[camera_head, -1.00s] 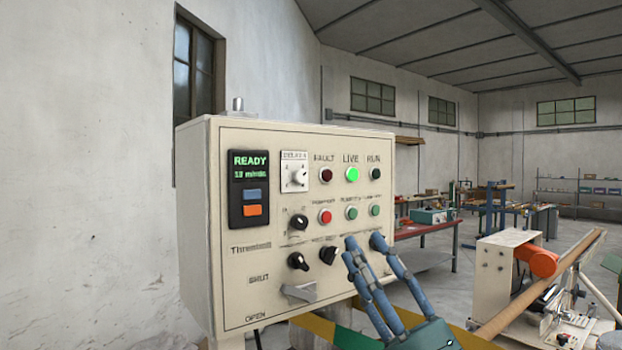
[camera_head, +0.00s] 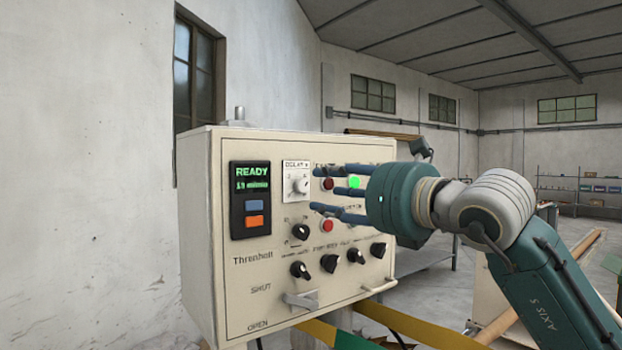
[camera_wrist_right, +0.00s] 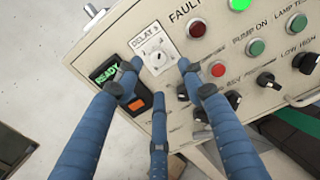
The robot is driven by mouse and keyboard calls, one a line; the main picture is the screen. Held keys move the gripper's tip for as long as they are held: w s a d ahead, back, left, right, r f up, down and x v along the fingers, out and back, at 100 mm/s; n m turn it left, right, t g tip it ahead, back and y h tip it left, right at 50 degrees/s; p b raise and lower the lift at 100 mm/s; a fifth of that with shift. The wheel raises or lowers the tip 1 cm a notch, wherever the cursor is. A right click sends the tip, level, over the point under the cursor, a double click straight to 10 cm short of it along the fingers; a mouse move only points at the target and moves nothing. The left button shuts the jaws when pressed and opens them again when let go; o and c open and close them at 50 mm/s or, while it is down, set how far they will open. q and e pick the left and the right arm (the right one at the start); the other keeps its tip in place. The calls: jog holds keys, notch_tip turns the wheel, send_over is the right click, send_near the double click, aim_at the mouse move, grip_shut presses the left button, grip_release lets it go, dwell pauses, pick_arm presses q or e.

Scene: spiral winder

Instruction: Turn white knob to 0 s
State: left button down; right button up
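The white knob (camera_head: 302,186) sits on its white DELAY s plate (camera_head: 290,172) on the beige control panel (camera_head: 235,290). It also shows in the right wrist view (camera_wrist_right: 157,57); its scale numbers are too small to read. My right gripper (camera_head: 325,188) comes from the right in front of the panel, its blue fingers pointing at the knob's area. In the right wrist view the fingers (camera_wrist_right: 150,85) are spread apart with nothing between them, and the knob shows beyond them in the gap. My left gripper is not in view.
A display reading READY (camera_head: 252,178) is left of the knob. A black knob (camera_head: 300,231) is below it, with several more lower down. A lit green lamp (camera_head: 355,182) and a red button (camera_head: 328,226) are close to my fingers. A lever (camera_head: 301,299) sticks out low.

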aim_at(304, 190)
jog(key=p+x, duration=0.2)
jog(key=x, duration=0.3)
jog(key=shift+w+a+r, duration=0.1)
jog(key=shift+a, duration=0.05)
jog(key=shift+w+a+p, duration=0.2)
jog(key=shift+w+p, duration=0.1)
grip_shut()
jog(key=shift+f+n+b, duration=0.3)
